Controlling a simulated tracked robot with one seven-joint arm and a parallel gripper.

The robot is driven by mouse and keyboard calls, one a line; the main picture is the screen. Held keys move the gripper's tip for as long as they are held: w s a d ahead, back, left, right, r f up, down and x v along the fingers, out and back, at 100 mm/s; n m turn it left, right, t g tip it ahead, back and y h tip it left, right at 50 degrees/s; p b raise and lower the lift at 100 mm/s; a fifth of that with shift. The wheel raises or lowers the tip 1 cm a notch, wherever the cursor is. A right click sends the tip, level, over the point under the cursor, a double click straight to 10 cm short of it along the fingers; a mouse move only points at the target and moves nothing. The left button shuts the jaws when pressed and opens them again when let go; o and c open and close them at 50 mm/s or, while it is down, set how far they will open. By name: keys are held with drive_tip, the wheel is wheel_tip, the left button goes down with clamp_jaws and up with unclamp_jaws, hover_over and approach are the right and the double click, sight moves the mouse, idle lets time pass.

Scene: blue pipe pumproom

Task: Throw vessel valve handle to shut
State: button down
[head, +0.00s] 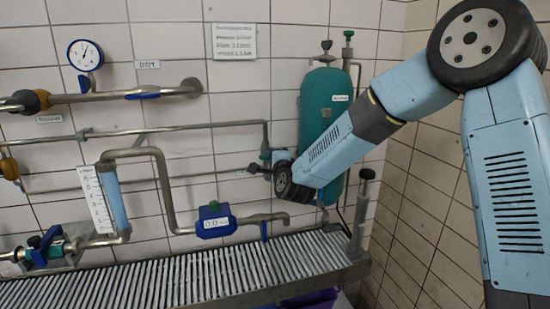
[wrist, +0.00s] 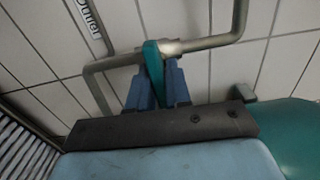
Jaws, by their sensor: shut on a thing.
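The vessel valve handle is a teal lever (wrist: 152,62) on a grey metal pipe (wrist: 205,43). In the wrist view it stands crosswise to the short pipe run, with its free end between my blue fingers. My gripper (wrist: 159,80) is shut on this lever, one finger on each side of it. In the head view my gripper (head: 260,168) reaches the pipework just left of the green vessel (head: 322,112). My wrist hides most of the valve there. The lower part of the lever is hidden between the fingers.
A blue meter box (head: 213,220) hangs on the lower pipe. A slatted bench (head: 190,280) runs below. A dark-topped post (head: 361,212) stands right of the vessel, near my forearm. A gauge (head: 85,55) and more pipes are at left.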

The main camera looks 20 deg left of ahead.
drive_tip(key=c, duration=1.3)
unclamp_jaws()
drive_tip(key=shift+w+d+f, duration=0.15)
drive_tip(key=shift+d+f, duration=0.05)
drive_tip(key=shift+o, duration=0.7)
drive_tip(key=shift+a, duration=0.1)
drive_tip(key=shift+r, duration=0.1)
drive_tip(key=v, duration=1.4)
drive_tip(key=shift+a, duration=0.1)
drive_tip(key=s+d+r+n+g+h, duration=0.2)
drive_tip(key=d+n+h, duration=0.15)
drive_tip(key=d, duration=0.75)
drive_tip(key=s+d+r+n+g+h, duration=0.3)
drive_tip(key=d+n, duration=0.2)
drive_tip(key=d, duration=0.6)
drive_tip(key=s+d+r+n+g+h, duration=0.1)
drive_tip(key=s+d+n+g+h, duration=0.2)
drive_tip(key=s+d, duration=1.3)
drive_tip(key=s+g, duration=0.1)
drive_tip(key=s, duration=0.2)
drive_tip(key=shift+d+r+g, duration=0.2)
drive_tip(key=shift+r+g, duration=0.1)
drive_tip(key=shift+r, duration=0.05)
